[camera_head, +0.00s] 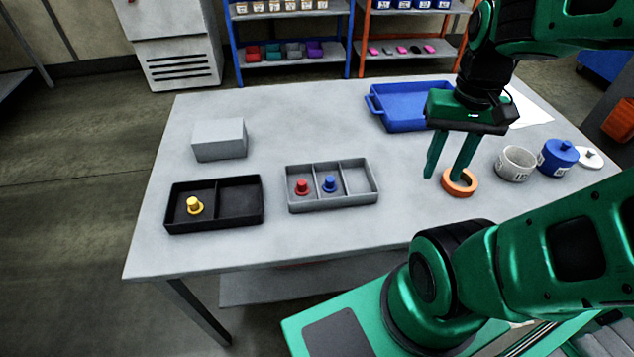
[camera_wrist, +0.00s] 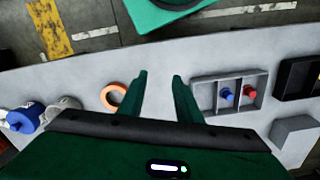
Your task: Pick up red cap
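The red cap (camera_head: 303,187) stands upright in the left compartment of the grey three-compartment tray (camera_head: 333,207), beside a blue cap (camera_head: 330,184) in the middle compartment. The tray's right compartment is empty. In the wrist view the red cap (camera_wrist: 249,91) shows to the right of the blue cap (camera_wrist: 227,94). My gripper (camera_head: 447,176) is open and empty, above the table to the right of the tray, near an orange ring (camera_head: 460,182). In the wrist view my gripper's fingers (camera_wrist: 160,78) are spread apart between the ring and the tray.
A black two-compartment tray (camera_head: 240,223) holds a yellow cap (camera_head: 194,205). A grey block (camera_head: 219,139) sits behind it. A blue tray (camera_head: 405,122) stands at the back. A white cup (camera_head: 515,164) and blue lidded jar (camera_head: 557,158) stand at the right. The table's middle is clear.

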